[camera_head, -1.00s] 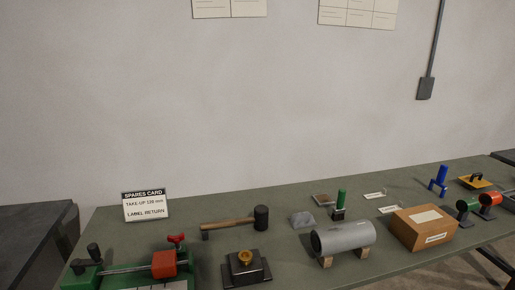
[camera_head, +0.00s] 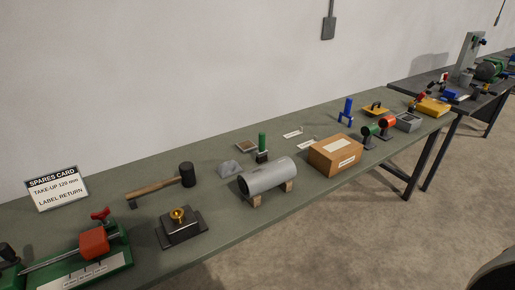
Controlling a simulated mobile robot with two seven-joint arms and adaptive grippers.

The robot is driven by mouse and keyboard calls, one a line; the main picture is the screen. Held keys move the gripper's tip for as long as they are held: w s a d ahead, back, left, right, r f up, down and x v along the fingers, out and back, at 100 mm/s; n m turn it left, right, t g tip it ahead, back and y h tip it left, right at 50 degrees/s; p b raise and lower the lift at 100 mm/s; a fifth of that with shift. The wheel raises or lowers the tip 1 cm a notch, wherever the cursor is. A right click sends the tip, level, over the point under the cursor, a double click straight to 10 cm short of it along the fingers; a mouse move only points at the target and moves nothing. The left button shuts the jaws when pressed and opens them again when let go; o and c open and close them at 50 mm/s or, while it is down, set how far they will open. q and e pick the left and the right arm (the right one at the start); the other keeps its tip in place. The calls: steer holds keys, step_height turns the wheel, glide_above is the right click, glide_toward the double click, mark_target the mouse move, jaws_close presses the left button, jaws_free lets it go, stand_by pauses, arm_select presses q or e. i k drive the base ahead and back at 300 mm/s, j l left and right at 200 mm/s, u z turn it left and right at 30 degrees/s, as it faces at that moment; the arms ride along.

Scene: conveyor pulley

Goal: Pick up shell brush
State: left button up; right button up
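A small upright tool with a green handle and a dark base (camera_head: 262,146) stands on the green bench behind the grey cylinder; it looks like the shell brush, though its bristles are too small to make out. The grey cylindrical shell (camera_head: 267,178) lies on wooden blocks just in front of it and is close to its base. A blue-handled upright tool (camera_head: 346,110) stands farther right. Neither of my grippers shows in the view.
The green bench (camera_head: 130,222) also holds a mallet (camera_head: 160,182), a brass-topped block (camera_head: 181,226), a red and green screw unit (camera_head: 92,245), a cardboard box (camera_head: 336,154) and a spares card (camera_head: 57,188). A second bench (camera_head: 470,100) stands at right. Bare floor lies in front.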

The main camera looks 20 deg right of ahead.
mark_target(262, 157)
steer(key=l+u, duration=0.2)
steer(key=u, duration=0.15)
steer(key=l+u, duration=0.45)
steer(key=u, duration=0.2)
steer(key=k+l+u, duration=0.15)
steer(key=l, duration=0.15)
steer(key=k+l+u, duration=0.1)
steer(key=l, duration=0.25)
steer(key=k+l+u, duration=0.15)
steer(key=k+l, duration=0.15)
steer(key=l, duration=0.2)
steer(key=k+l, duration=0.1)
steer(key=l, duration=0.25)
steer(key=k+l+u, duration=0.1)
steer(key=l, duration=0.25)
